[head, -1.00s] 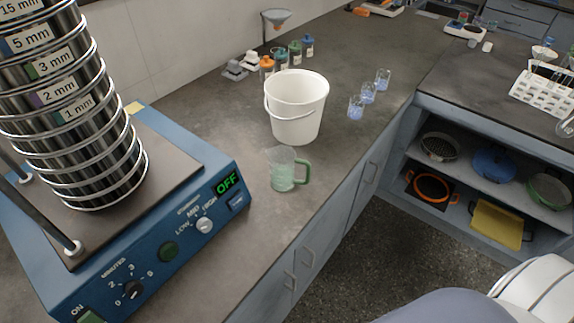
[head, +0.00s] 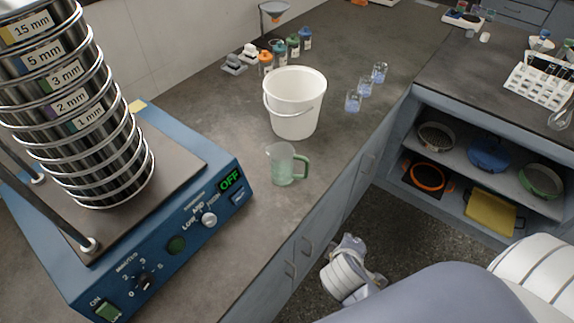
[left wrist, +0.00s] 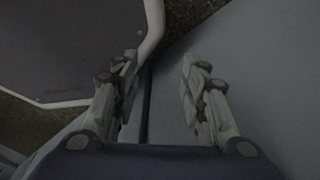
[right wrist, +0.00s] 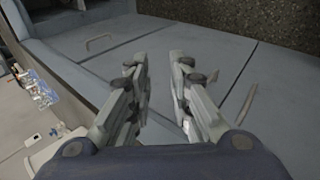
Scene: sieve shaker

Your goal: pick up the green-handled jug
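The jug (head: 281,164) is clear with a greenish tint and has a green handle (head: 302,168) on its right side. It stands upright on the dark counter, between the blue sieve shaker and the white bucket, near the counter's front edge. Neither gripper touches it. My left gripper (left wrist: 158,78) is open and empty in the left wrist view, beside plain grey surfaces. My right gripper (right wrist: 158,78) is open and empty in the right wrist view, facing grey cabinet fronts. The jug shows in neither wrist view.
A white bucket (head: 295,110) stands just behind the jug. The sieve shaker (head: 170,225) with its sieve stack (head: 75,120) is on the left; its display reads OFF. Small beakers (head: 354,101) and capped bottles (head: 265,62) stand farther back. Open shelves (head: 520,170) are at right.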

